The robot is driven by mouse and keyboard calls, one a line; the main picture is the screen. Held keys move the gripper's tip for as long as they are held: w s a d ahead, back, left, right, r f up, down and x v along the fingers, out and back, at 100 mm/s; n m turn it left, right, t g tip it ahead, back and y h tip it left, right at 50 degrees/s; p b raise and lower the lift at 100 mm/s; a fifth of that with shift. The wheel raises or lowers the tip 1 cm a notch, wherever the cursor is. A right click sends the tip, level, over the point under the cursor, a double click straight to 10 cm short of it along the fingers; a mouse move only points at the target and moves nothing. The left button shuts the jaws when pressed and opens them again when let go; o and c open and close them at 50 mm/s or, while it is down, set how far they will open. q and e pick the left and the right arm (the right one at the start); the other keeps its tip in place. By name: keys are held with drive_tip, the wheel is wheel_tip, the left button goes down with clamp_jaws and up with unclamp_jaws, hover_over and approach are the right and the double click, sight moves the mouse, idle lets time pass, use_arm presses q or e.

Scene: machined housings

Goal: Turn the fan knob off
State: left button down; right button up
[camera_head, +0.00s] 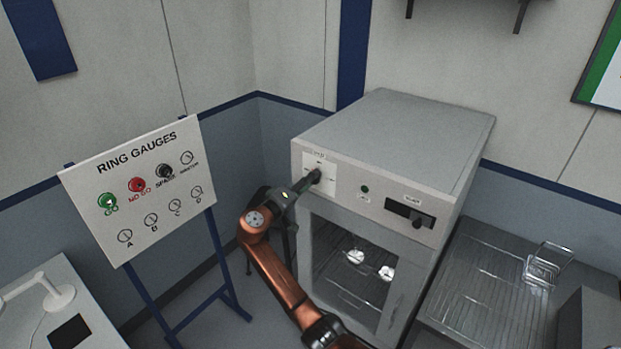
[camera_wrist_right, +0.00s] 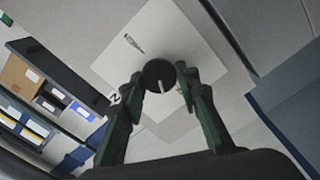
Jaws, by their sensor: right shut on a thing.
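The fan knob is a dark round knob with a pale pointer line, on a white label plate (camera_wrist_right: 190,50). In the right wrist view the knob (camera_wrist_right: 159,76) sits between the two fingers of my right gripper (camera_wrist_right: 161,90), which is shut on it. In the head view the knob (camera_head: 316,175) is at the upper left of the grey oven-like cabinet's (camera_head: 410,130) front, partly hidden by my right gripper (camera_head: 308,182). My left gripper is not in view.
A slider panel (camera_head: 409,213) and a small green indicator (camera_head: 364,189) are right of the knob. Below is a glass door (camera_head: 345,270). A "RING GAUGES" board (camera_head: 135,190) stands at left. A wire rack (camera_head: 480,285) with a wire basket (camera_head: 545,266) is at right.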

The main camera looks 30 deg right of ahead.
drive_tip(key=n+p, duration=0.3)
drive_tip(key=n, duration=0.2)
drive_tip(key=shift+f+n, duration=0.1)
drive_tip(key=shift+n, duration=0.2)
idle(0.4)
drive_tip(key=o, duration=1.1)
drive_tip(key=v, duration=1.2)
drive_tip(key=shift+f, duration=0.1)
